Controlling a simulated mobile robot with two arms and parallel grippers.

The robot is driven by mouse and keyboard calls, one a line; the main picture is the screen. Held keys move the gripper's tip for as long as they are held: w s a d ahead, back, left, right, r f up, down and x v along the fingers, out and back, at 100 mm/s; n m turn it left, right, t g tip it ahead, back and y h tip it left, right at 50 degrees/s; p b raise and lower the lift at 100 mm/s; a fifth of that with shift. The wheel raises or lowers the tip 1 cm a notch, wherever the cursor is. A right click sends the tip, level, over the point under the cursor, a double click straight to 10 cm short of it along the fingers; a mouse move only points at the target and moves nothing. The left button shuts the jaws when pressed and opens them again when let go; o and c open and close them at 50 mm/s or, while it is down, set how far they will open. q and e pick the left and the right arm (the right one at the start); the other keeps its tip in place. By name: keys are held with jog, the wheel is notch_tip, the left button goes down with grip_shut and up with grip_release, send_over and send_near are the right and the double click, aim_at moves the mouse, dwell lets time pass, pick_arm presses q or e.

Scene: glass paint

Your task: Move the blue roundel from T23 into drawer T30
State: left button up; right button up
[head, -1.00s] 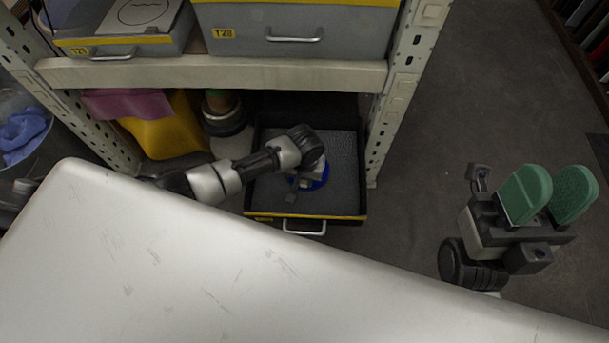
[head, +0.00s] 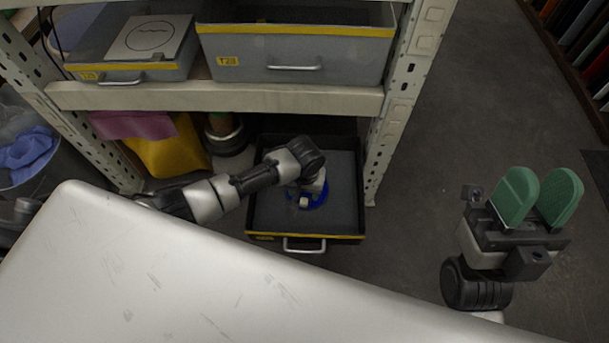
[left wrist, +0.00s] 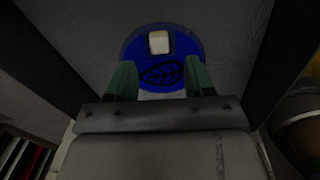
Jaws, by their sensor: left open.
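The blue roundel (head: 319,201) lies on the grey floor of a pulled-out bottom drawer (head: 264,237). The drawer's label is too small to read. In the left wrist view the roundel (left wrist: 187,49) shows a black leaf drawing and a pale knob (left wrist: 159,42). My left gripper (left wrist: 160,78) is open, its green fingers apart at the roundel's near side, with the knob beyond the fingertips. In the head view my left gripper (head: 310,186) reaches down into the drawer and partly covers the roundel. My right gripper (head: 538,198) is open and empty, to the right over the floor.
A shelf board (head: 215,97) runs above the drawer, with a grey drawer (head: 300,52) and a shallower one (head: 83,73) on it. A shelf post (head: 399,110) stands right of the open drawer. A white tabletop (head: 180,280) fills the foreground.

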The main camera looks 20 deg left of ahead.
pick_arm(q)
notch_tip(320, 180, up, 6)
jog(key=p, duration=0.2)
jog(key=shift+r+p, duration=0.2)
jog(key=shift+p, duration=0.2)
pick_arm(e)
jog(key=w+f+g+h, duration=0.2)
jog(key=w+f+g, duration=0.3)
jog(key=w+g, duration=0.2)
jog(key=shift+w+a+f+g+h, duration=0.2)
jog(key=shift+w+a+g+h, duration=0.15)
jog(key=shift+g, duration=0.45)
